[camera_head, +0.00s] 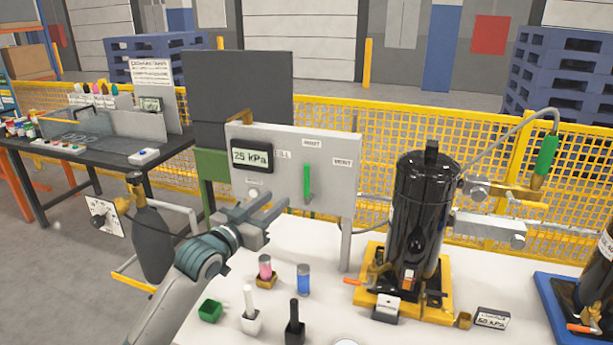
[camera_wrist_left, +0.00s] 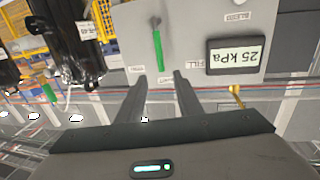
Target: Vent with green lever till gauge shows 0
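The green lever (camera_head: 307,184) stands upright on a light grey panel (camera_head: 331,208), between a label above and a "VENT" label to its right. The gauge (camera_head: 251,157) on the panel's left reads 25 kPa. In the left wrist view the panel appears upside down, with the lever (camera_wrist_left: 158,50) and the gauge (camera_wrist_left: 235,55) also reading 25 kPa. My left gripper (camera_head: 275,205) is in front of the panel, below and left of the lever. Its two fingers (camera_wrist_left: 160,80) are apart with nothing between them, and the lever lies beyond their tips. My right gripper is not in view.
A black compressor (camera_head: 425,215) stands on a yellow base right of the panel, with a hose and green-handled fitting (camera_head: 546,155). A yellow mesh fence (camera_head: 390,140) runs behind.

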